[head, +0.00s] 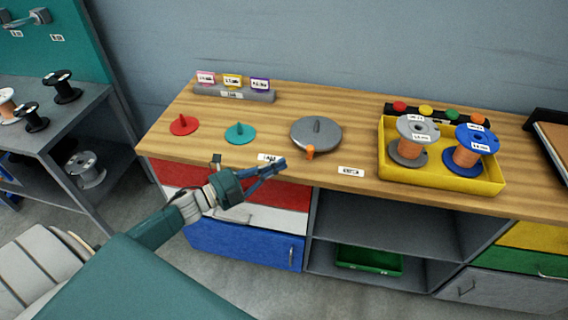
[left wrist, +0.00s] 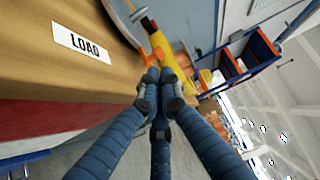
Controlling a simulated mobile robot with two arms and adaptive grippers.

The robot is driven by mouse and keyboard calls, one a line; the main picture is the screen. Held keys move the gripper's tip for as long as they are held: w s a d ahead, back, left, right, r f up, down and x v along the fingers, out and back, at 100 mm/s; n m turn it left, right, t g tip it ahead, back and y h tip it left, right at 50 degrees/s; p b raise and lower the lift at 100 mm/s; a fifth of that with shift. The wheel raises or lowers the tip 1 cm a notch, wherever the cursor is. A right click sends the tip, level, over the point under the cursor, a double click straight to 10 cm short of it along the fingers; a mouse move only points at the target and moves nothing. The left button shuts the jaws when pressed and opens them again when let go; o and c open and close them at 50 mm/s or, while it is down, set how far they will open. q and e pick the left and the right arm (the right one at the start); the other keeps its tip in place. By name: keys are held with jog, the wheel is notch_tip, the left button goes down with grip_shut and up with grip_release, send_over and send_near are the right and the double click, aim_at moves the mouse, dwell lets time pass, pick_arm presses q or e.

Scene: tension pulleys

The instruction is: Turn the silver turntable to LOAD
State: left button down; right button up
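The silver turntable (head: 316,133) is a round grey disc with a raised grip on the wooden bench top. A small orange post (head: 310,152) stands at its front edge. A white LOAD label (left wrist: 82,43) lies on the bench in the left wrist view; a label also shows at the front edge in the head view (head: 270,158). Another label (head: 351,171) lies further right, its text too small to read. My left gripper (head: 281,164) has its blue fingers drawn together, empty, at the bench's front edge, left of the orange post and apart from it. My right gripper is out of view.
A red disc (head: 184,125) and a teal disc (head: 240,133) sit left of the turntable. A yellow tray (head: 440,176) with two spools stands to the right. A grey rack (head: 234,94) with cards is at the back. Bench around the turntable is clear.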

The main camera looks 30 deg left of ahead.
aim_at(314, 171)
pick_arm(q)
jog(key=s+d+f+n+t+y+p, duration=0.15)
jog(key=d+n+y, duration=0.45)
jog(key=d, duration=0.6)
jog(key=shift+m+t+y, duration=0.35)
jog(key=shift+m+y, duration=0.15)
jog(key=shift+y, duration=0.2)
jog(key=w, duration=0.7)
jog(key=w+p, duration=0.1)
jog(key=w, duration=0.2)
jog(key=shift+w+d+f, duration=0.1)
jog(key=shift+w+d, duration=0.1)
jog(key=shift+d, duration=0.05)
jog(key=a, duration=0.1)
jog(key=s+a+p, duration=0.1)
jog(key=shift+a+f, duration=0.1)
jog(key=shift+a, duration=0.25)
jog(key=shift+s+a, duration=0.25)
jog(key=shift+a, duration=0.35)
jog(key=shift+a, duration=0.1)
